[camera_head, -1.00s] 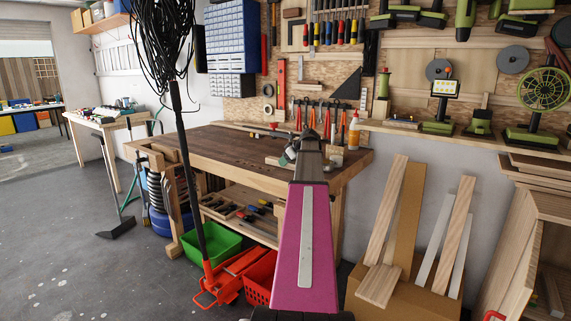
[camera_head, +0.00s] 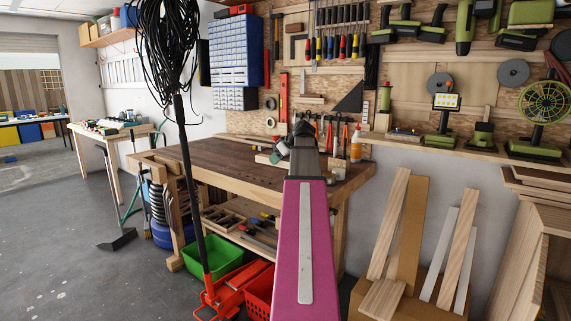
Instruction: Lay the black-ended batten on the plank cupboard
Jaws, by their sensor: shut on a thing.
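My arm reaches out over the workbench, its pink link filling the lower middle of the view. My gripper (camera_head: 281,152) is at the far end of the arm, small and mostly hidden behind the dark wrist. A short stretch of pale wood, seemingly the batten (camera_head: 264,159), shows just left of the wrist, in line with the jaws. Its black ends cannot be made out, and the arm covers the rest. The plank cupboard (camera_head: 528,262) seems to be the pale wooden unit at the right edge, cut off by the frame, well apart from my gripper.
The workbench (camera_head: 215,158) has a mostly clear dark top. A glue bottle (camera_head: 356,143) stands at its back right. Boards (camera_head: 394,225) lean on the wall between bench and cupboard. Stacked planks (camera_head: 535,177) lie above the cupboard. A red jack (camera_head: 225,292) and green crate (camera_head: 208,257) are below.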

